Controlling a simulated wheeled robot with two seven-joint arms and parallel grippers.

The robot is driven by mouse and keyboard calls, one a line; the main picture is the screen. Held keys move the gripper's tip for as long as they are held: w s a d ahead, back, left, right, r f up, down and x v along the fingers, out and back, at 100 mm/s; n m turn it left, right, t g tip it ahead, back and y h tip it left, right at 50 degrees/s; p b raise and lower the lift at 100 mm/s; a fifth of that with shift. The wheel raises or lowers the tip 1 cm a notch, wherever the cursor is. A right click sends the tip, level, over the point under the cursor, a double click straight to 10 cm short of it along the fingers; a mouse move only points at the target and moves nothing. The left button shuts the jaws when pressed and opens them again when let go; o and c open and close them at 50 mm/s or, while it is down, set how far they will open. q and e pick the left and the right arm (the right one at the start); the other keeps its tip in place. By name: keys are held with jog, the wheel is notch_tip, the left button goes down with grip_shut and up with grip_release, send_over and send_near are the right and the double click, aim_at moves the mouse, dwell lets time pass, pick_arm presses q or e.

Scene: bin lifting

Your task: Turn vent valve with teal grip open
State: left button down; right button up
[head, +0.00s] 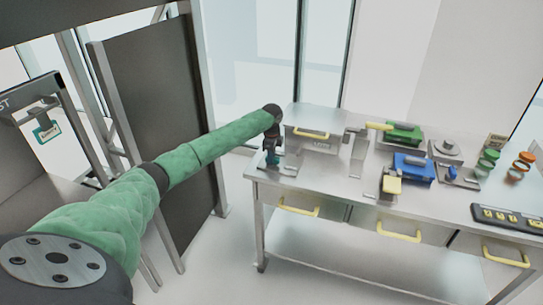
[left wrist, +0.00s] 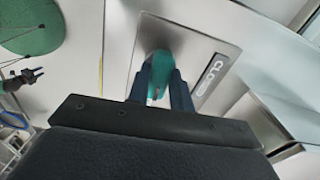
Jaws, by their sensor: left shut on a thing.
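The vent valve's teal grip (left wrist: 157,62) stands on a light metal plate (left wrist: 150,35) in the left wrist view. My left gripper (left wrist: 158,92) is shut on the teal grip, with one dark finger on each side. In the head view my left gripper (head: 271,152) points down at the table's left end, over the valve plate (head: 288,171). The fingers hide part of the grip. A small dark claw (left wrist: 24,78) at the wrist view's left edge looks like my right gripper; its opening is unclear.
The metal table (head: 330,185) has drawers with yellow handles. Right of the valve are a grey box (head: 308,143), a metal bracket (head: 357,143), a green device (head: 403,133), a blue device (head: 413,167) and a black panel (head: 508,217). A dark upright panel (head: 155,110) stands left of the table.

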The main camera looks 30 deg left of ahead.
pick_arm(q)
jog(key=shift+r+m, duration=0.15)
jog(key=shift+m, duration=0.35)
pick_arm(e)
jog(key=shift+s+d+f, duration=0.15)
jog(key=shift+f, duration=0.05)
jog(key=shift+r, duration=0.1)
pick_arm(q)
jog(key=c, duration=1.4)
grip_release()
jog(key=shift+o, duration=0.8)
pick_arm(e)
jog(key=shift+w+a+r, duration=0.1)
jog(key=shift+w+a, duration=0.2)
jog(key=shift+w, duration=0.05)
pick_arm(q)
jog(key=shift+r, duration=0.1)
jog(key=shift+r+b, duration=0.3)
notch_tip(320, 180, up, 6)
jog(key=shift+w+f+b, duration=0.1)
jog(key=shift+f+b, duration=0.1)
jog(key=shift+b, duration=0.8)
jog(key=shift+r, duration=0.6)
pick_arm(e)
notch_tip(320, 180, up, 6)
jog(key=w+a, duration=0.2)
